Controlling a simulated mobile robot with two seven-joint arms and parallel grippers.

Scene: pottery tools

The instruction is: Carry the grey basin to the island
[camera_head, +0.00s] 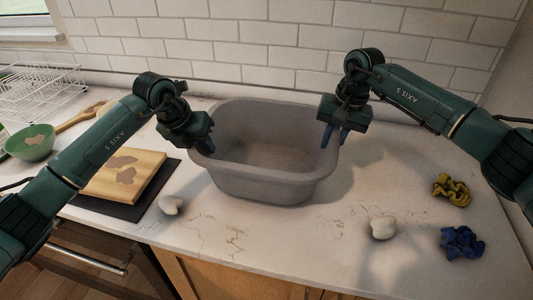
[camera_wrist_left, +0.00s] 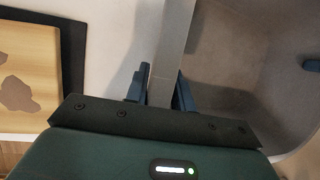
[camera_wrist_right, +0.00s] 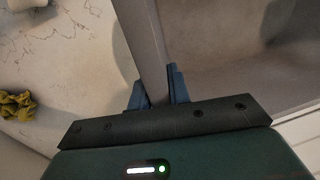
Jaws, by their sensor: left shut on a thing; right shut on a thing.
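The grey basin (camera_head: 270,187) is upright and looks empty, at the back middle of the marble counter in the head view. My left gripper (camera_head: 200,148) is shut on the basin's left rim; in the left wrist view its fingers (camera_wrist_left: 162,92) straddle the wall (camera_wrist_left: 170,50). My right gripper (camera_head: 340,138) is shut on the right rim; in the right wrist view its fingers (camera_wrist_right: 156,90) sit on either side of the wall (camera_wrist_right: 145,40). I cannot tell whether the basin's base touches the counter. I cannot make out the island.
A wooden board (camera_head: 128,172) on a dark mat (camera_head: 112,207), a green bowl (camera_head: 30,142) and a white wire rack (camera_head: 40,88) are left. White lumps (camera_head: 171,205) (camera_head: 383,227) lie in front. Yellow (camera_head: 452,189) and blue (camera_head: 462,242) cloths lie right.

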